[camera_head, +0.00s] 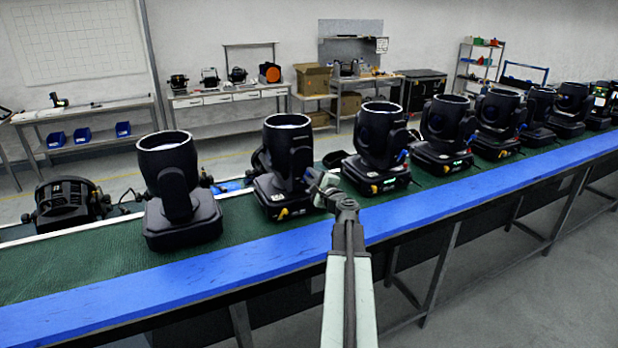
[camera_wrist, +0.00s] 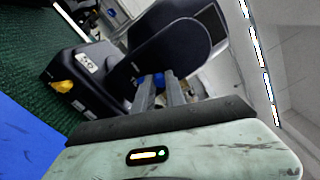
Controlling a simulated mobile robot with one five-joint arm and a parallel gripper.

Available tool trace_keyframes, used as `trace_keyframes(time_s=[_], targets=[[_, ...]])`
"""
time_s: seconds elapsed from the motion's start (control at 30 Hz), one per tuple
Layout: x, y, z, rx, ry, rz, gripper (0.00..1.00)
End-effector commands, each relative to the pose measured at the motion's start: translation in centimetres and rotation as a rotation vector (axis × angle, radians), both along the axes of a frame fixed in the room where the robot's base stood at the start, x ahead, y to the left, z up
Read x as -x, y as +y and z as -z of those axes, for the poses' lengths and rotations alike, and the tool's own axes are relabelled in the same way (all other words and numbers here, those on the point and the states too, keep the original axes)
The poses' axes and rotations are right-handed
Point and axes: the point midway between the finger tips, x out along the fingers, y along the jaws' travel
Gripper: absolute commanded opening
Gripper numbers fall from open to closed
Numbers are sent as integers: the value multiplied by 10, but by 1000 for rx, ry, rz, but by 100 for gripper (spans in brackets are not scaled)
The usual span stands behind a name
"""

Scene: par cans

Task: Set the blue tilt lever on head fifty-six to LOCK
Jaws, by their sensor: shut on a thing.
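My gripper (camera_head: 322,183) is at the right side of a black moving-head light (camera_head: 288,150), second from the left among the upright heads in the head view. In the wrist view my gripper (camera_wrist: 160,84) is shut on a small blue lever (camera_wrist: 158,78) on the side of that head's yoke (camera_wrist: 178,45). The fingers cover most of the lever, so its setting cannot be told. The base carries a yellow connector (camera_wrist: 63,87) and a white label (camera_wrist: 87,62), too small to read.
More black heads, such as one on the right (camera_head: 380,140), stand in a row along the green bench top (camera_head: 60,262). A blue strip (camera_head: 130,300) edges the bench. A black unit (camera_head: 68,205) lies at the far left. Work tables (camera_head: 232,95) stand behind.

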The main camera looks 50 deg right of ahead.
Motion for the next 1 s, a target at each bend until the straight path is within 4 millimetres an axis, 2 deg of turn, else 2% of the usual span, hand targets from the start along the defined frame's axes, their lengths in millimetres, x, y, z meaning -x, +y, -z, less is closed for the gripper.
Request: trace_keyframes(time_s=[0.3,0.83,0.87,0.93,1.0], targets=[[2,-3,3,-107,-40,-1,0],[3,-4,3,-129,-50,0,0],[3,-4,3,-129,-50,0,18],[3,-4,3,-129,-50,0,37],[3,-4,3,-130,-50,0,37]])
